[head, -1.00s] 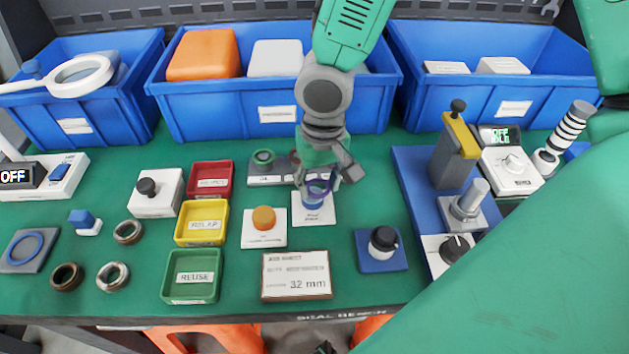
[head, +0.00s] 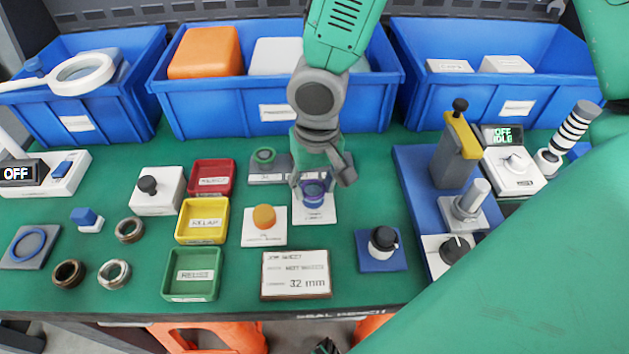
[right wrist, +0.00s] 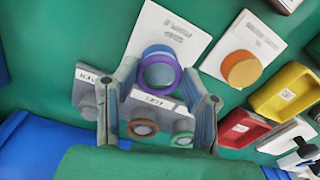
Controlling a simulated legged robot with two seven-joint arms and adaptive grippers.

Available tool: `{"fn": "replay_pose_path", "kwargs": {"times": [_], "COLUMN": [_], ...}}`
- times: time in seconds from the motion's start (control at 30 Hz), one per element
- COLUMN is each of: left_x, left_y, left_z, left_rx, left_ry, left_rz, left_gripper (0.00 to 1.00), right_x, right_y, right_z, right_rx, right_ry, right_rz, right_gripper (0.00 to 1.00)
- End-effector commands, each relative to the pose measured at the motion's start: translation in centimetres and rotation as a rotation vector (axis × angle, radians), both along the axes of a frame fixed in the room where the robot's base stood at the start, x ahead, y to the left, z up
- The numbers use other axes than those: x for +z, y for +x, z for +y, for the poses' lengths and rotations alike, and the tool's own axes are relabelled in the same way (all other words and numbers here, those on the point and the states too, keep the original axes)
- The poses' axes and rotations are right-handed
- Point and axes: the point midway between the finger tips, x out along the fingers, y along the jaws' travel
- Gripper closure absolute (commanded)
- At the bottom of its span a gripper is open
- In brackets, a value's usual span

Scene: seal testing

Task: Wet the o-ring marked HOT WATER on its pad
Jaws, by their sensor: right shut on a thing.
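My right gripper (head: 316,184) is shut on a purple o-ring (right wrist: 163,86), which shows between its fingertips in the right wrist view. The ring is at the round blue pad (right wrist: 158,52) on a white plate (head: 327,214); I cannot tell whether ring and pad touch. The pad also shows under the fingers in the head view (head: 313,201). A grey holder (head: 262,178) behind the gripper carries a green ring (right wrist: 183,138) and a brown ring (right wrist: 142,128). Its labels are too small to read surely. My left gripper is not in view.
An orange pad (head: 264,217) on a white plate stands just left. Red, yellow (head: 202,221) and green trays lie further left, a job sheet (head: 296,274) in front. A blue-based fixture (head: 449,190) is at right. Blue bins (head: 275,105) line the back.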

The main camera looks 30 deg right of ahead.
Motion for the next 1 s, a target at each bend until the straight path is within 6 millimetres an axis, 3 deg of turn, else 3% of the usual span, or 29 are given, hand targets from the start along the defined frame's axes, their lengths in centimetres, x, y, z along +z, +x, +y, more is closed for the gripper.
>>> {"fn": "replay_pose_path", "kwargs": {"times": [1.0], "left_x": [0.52], "left_y": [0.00], "left_z": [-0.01], "left_rx": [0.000], "left_ry": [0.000], "left_rz": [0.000], "left_gripper": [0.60], "right_x": [-0.01], "right_y": [-0.02], "right_z": [-0.42], "right_rx": [0.000], "right_ry": [-0.001], "right_rz": [0.000], "right_gripper": [0.79]}}
